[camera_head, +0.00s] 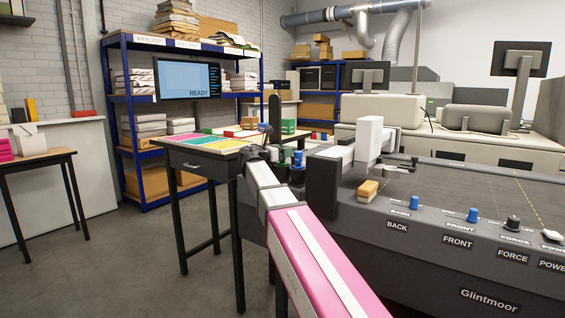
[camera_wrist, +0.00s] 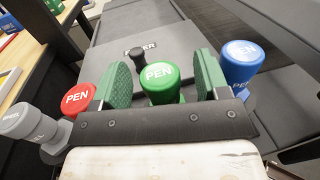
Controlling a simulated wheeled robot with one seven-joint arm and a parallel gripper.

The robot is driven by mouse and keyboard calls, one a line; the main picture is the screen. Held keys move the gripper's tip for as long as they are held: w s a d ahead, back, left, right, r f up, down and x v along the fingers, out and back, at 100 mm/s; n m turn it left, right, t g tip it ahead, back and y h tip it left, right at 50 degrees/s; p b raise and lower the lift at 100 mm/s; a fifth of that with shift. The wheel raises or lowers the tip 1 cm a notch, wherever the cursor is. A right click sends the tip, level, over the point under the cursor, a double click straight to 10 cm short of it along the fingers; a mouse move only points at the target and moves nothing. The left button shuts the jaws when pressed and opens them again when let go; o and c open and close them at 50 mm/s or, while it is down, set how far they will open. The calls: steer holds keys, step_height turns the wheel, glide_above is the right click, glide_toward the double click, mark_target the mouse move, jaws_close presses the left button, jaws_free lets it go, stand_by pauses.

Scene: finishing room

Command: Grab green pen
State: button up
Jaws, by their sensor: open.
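The green pen (camera_wrist: 159,84), a thick round cap marked PEN, stands upright in the middle of the wrist view. My gripper (camera_wrist: 163,70) is open, with one green finger pad to the left of the pen and one to the right. Small gaps show between the pads and the cap. The pen's lower part is hidden behind the dark gripper body. In the head view, my pink and white arm reaches toward the pen holder area, and I cannot make out the fingers or the green pen there.
Close beside the fingers are a red pen (camera_wrist: 78,98) on the left and a blue pen (camera_wrist: 240,64) on the right. A grey wheel tool (camera_wrist: 25,122) stands farther left and a black-capped tool (camera_wrist: 138,56) behind. The flatbed machine (camera_head: 440,215) and side table (camera_head: 206,165) flank the holder.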

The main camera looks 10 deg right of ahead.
steer(key=shift+x, duration=1.15)
steer(key=c, duration=1)
